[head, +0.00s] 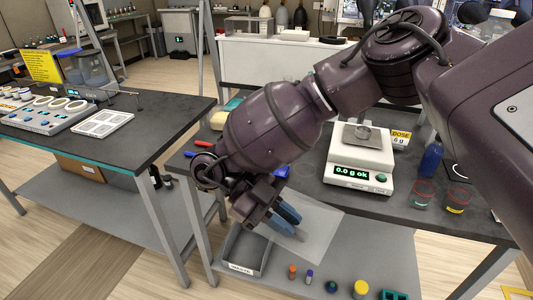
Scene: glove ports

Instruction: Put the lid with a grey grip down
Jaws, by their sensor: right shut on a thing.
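My right gripper (285,219) reaches down at the front edge of the middle table, its blue fingers shut on a small grey piece (300,235). This appears to be the grip of the lid, a pale see-through pane (322,222) extending around and to the right of the fingers. The fingers partly hide the grip. The pane overlaps the table's front edge in the picture; I cannot tell whether it touches anything. Below left of the gripper is an open grey bin (233,269) with a white label. My left gripper is not in view.
A white scale (360,160) reading 0.0 g stands on the dark table, with a glass dish on it. Two small cups (424,194) and a blue bottle (431,158) stand to its right. Several small coloured items (331,286) are at the bottom. A left bench (150,125) holds trays.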

